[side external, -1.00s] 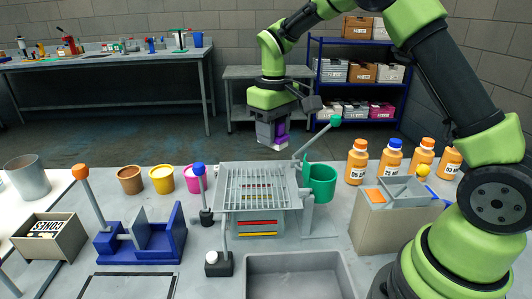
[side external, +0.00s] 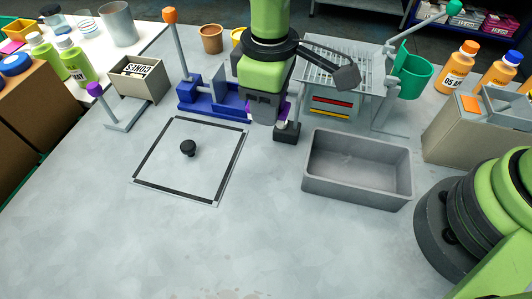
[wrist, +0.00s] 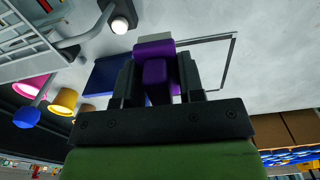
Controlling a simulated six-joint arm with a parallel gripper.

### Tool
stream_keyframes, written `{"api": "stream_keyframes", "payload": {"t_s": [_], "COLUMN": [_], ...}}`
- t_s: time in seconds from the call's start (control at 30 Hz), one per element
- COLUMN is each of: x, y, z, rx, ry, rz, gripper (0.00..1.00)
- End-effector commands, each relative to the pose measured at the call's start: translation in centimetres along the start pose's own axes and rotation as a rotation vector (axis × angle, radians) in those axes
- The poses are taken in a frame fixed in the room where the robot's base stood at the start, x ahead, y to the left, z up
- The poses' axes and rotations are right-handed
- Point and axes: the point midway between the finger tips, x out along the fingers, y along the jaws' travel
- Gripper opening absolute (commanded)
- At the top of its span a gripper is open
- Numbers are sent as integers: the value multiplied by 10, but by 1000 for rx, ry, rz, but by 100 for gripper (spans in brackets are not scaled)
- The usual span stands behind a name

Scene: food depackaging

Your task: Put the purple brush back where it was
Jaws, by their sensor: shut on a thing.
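The purple brush (wrist: 155,72) is held between the two black fingers of my gripper (wrist: 157,85) in the wrist view. In the side view my gripper (side external: 264,118) hangs over the table, between the blue fixture (side external: 205,110) and the grey bin (side external: 358,190). Only a sliver of purple brush (side external: 284,104) shows there beside the jaws; the rest is hidden. A dark block with a pale knob (side external: 286,134) stands just right of the jaws; I cannot tell if they touch.
A taped square (side external: 160,188) with a small black knob (side external: 188,148) lies front left. A purple-knobbed stand (side external: 95,90) and CONES box (side external: 140,80) are at left. The front table is bare.

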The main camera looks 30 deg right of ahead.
Motion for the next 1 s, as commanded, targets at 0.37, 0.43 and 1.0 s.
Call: {"api": "stream_keyframes", "payload": {"t_s": [0.37, 0.43, 1.0], "x": [57, 63, 103], "y": [-11, -11, -11], "z": [-1, -1, -1], "rx": [-33, -31, -31], "ry": [-3, -3, 0], "rz": [0, -1, 0], "gripper": [14, 14, 14]}}
